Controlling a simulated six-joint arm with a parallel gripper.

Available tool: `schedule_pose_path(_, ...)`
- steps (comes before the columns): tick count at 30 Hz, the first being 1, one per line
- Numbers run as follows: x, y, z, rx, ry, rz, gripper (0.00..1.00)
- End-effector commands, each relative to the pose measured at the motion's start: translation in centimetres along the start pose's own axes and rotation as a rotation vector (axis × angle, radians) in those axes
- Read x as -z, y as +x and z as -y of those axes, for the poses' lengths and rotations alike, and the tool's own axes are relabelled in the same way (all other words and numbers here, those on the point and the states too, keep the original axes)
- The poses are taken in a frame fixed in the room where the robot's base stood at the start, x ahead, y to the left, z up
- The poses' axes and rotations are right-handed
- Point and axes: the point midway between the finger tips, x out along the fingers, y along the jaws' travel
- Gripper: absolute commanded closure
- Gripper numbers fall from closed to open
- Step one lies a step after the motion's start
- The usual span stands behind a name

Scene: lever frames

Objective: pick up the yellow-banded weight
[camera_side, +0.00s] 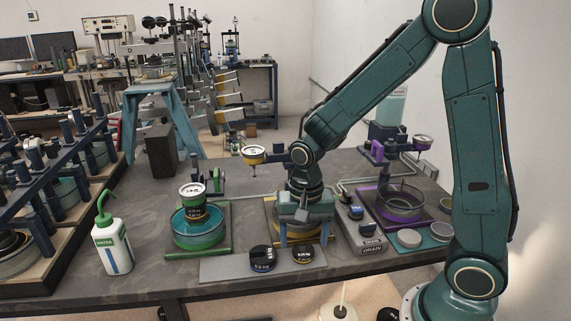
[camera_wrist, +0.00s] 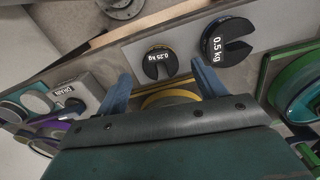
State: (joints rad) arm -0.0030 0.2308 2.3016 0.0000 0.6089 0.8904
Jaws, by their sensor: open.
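The yellow-banded weight (camera_side: 303,255) is a dark slotted disc lying at the right end of a grey plate (camera_side: 222,270) near the table's front. In the wrist view it reads 0.25 kg (camera_wrist: 155,65) and its slot faces my gripper. A second dark slotted weight with a bluish band, marked 0.5 kg (camera_wrist: 223,40), lies to its left in the side view (camera_side: 262,258). My gripper (camera_side: 306,232) points down over the yellow-rimmed dish, behind the weight. In the wrist view its blue fingers (camera_wrist: 161,88) are apart with nothing held, and the weight lies beyond their tips.
The yellow dish (camera_side: 270,218) is partly hidden by my gripper. A green dish (camera_side: 200,238) with a banded stack on it is to the left, beside a water bottle (camera_side: 112,240). A drain control box (camera_side: 362,232) and purple dish (camera_side: 402,203) are to the right.

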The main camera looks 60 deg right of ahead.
Motion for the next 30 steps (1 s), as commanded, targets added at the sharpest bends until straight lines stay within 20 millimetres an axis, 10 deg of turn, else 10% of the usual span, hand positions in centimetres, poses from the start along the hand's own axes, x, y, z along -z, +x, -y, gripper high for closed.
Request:
schedule_pose_path(26,-0.1,3.1,0.0,0.000,0.000,0.000,0.30)
schedule_pose_path(30,-0.1,3.1,0.0,0.000,0.000,0.000,0.52)
